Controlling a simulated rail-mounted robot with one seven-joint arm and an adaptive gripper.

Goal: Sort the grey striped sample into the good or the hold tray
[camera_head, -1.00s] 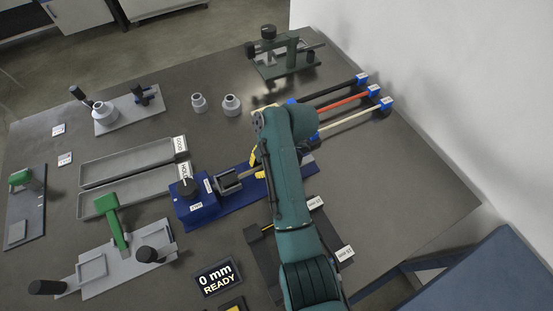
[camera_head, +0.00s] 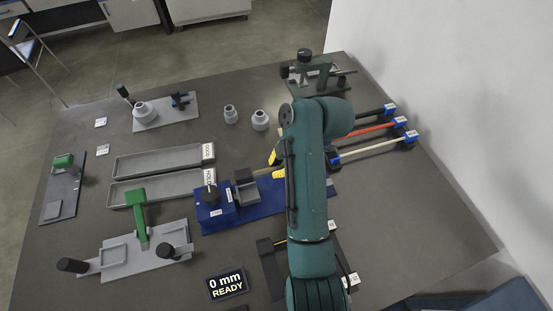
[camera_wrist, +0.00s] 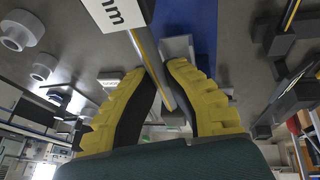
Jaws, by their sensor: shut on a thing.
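My gripper (camera_head: 277,166) has yellow fingers, half hidden behind my arm in the head view. In the wrist view my gripper (camera_wrist: 160,82) is shut on a thin grey sample with a yellow stripe (camera_wrist: 154,66). A short piece of the sample (camera_head: 264,172) shows between the fingers and the grey jaws of the blue fixture (camera_head: 275,203); whether it sits in the jaws I cannot tell. The grey tray labelled GOOD (camera_head: 118,167) lies behind the grey tray labelled HOLD (camera_head: 116,196), both left of the fixture. Both look empty.
A display (camera_head: 226,284) reads 0 mm READY. A rack with black, red and white rods (camera_head: 375,130) stands right of my arm. A green-handled device (camera_head: 140,222) stands front left. Grey round pieces (camera_head: 260,121) and a dark green fixture (camera_head: 318,75) stand at the back.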

